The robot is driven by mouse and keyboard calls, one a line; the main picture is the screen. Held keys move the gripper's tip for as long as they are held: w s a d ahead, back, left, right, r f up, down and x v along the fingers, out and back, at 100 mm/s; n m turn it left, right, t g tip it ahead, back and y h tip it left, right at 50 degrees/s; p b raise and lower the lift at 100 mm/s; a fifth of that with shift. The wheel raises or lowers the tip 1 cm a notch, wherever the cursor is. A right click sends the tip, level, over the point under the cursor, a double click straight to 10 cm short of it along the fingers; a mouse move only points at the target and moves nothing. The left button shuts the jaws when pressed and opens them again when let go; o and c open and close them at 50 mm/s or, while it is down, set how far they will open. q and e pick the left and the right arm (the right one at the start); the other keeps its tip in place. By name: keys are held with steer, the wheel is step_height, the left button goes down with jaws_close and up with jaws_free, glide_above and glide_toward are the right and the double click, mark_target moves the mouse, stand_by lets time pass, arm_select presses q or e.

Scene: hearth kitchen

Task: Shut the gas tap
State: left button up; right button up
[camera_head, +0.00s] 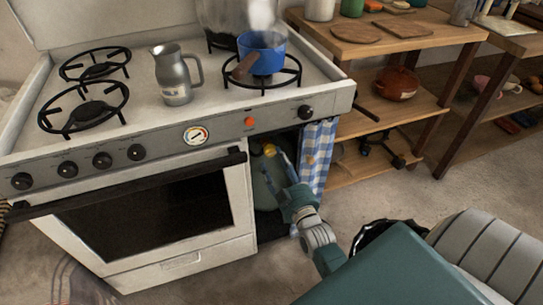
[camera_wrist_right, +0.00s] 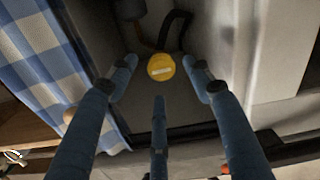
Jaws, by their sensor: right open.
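The gas tap is a round yellow knob (camera_head: 270,150) in the open compartment at the right end of the stove, on top of a grey-green gas cylinder (camera_head: 266,185). In the right wrist view the yellow knob (camera_wrist_right: 161,67) is ahead, with a pale bar across its face. My right gripper (camera_head: 283,165) reaches into the compartment, its blue fingers (camera_wrist_right: 163,85) spread open around the line to the knob. Whether any finger touches the knob I cannot tell. My left gripper is not in view.
A blue checked curtain (camera_head: 318,155) hangs at the compartment's right side. The white stove (camera_head: 140,215) carries a steaming blue pot (camera_head: 264,55) and a metal jug (camera_head: 172,78). Wooden shelves (camera_head: 400,110) stand to the right. A dark hose (camera_wrist_right: 176,28) shows behind the knob.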

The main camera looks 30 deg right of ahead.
mark_target(272, 155)
steer(key=x, duration=0.4)
steer(key=shift+w+b, duration=0.35)
steer(key=shift+w, duration=0.05)
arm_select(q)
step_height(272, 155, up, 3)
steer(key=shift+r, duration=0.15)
arm_select(e)
steer(key=shift+f, duration=0.1)
steer(key=c, duration=1.1)
